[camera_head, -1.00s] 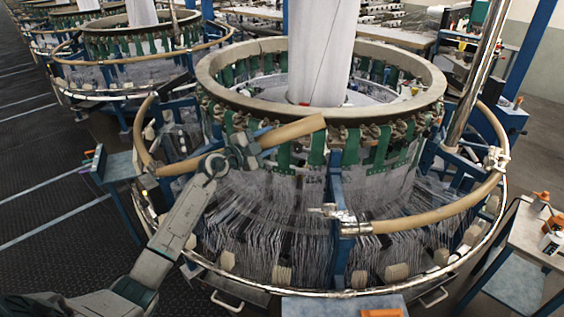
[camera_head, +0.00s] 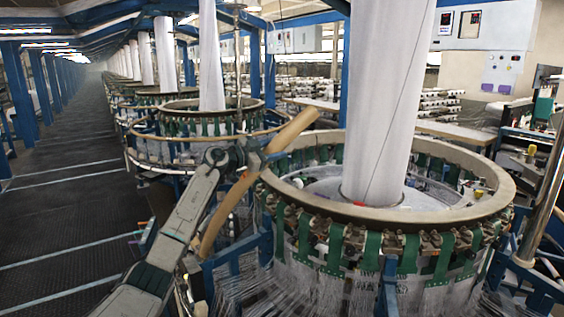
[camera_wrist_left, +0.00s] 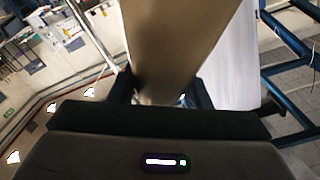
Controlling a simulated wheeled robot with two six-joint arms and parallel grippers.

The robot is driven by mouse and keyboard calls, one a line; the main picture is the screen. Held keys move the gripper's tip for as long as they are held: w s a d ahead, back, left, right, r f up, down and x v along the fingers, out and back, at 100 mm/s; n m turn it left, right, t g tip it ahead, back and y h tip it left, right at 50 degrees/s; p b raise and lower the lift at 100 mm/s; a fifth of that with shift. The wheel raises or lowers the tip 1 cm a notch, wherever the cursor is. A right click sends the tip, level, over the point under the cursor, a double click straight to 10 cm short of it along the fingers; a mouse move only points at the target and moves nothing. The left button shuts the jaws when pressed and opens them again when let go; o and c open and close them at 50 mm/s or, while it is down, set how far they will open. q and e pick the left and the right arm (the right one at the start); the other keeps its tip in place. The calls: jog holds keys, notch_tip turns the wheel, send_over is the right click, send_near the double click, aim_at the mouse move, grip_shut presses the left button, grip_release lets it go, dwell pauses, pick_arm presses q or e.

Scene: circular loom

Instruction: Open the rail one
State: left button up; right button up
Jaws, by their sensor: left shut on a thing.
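The rail (camera_head: 288,132) is a tan curved segment of the loom's outer ring. It is swung up, with one end high at the upper right and the other low at the left. My left gripper (camera_head: 250,157) is shut on it near its middle. In the left wrist view the rail (camera_wrist_left: 182,40) fills the space between the two fingers (camera_wrist_left: 165,92). The circular loom (camera_head: 330,235) stands just right of the rail, with green straps and white threads under its tan top ring. The rail's lower end is partly hidden by my arm. My right gripper is not in view.
A white fabric column (camera_head: 385,100) rises from the loom's centre. More looms (camera_head: 205,125) stand in a row behind. The dark aisle floor (camera_head: 70,215) at the left is free. A steel pole (camera_head: 545,200) stands at the right.

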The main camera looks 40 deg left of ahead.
pick_arm(q)
jog(key=shift+w+a, duration=0.1)
jog(key=shift+a, duration=0.2)
jog(key=shift+r, duration=0.1)
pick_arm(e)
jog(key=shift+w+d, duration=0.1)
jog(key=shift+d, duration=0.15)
pick_arm(q)
jog(key=o, duration=1.4)
jog(key=shift+s+a+f+b, duration=0.25)
jog(key=shift+s+b, duration=0.25)
jog(key=shift+b, duration=0.05)
jog(key=b+v, duration=0.2)
jog(key=v, duration=0.2)
jog(key=b+v, duration=0.3)
jog(key=v, duration=0.2)
jog(key=shift+s+a+r, duration=0.1)
jog(key=shift+s+r, duration=0.1)
jog(key=shift+s, duration=0.05)
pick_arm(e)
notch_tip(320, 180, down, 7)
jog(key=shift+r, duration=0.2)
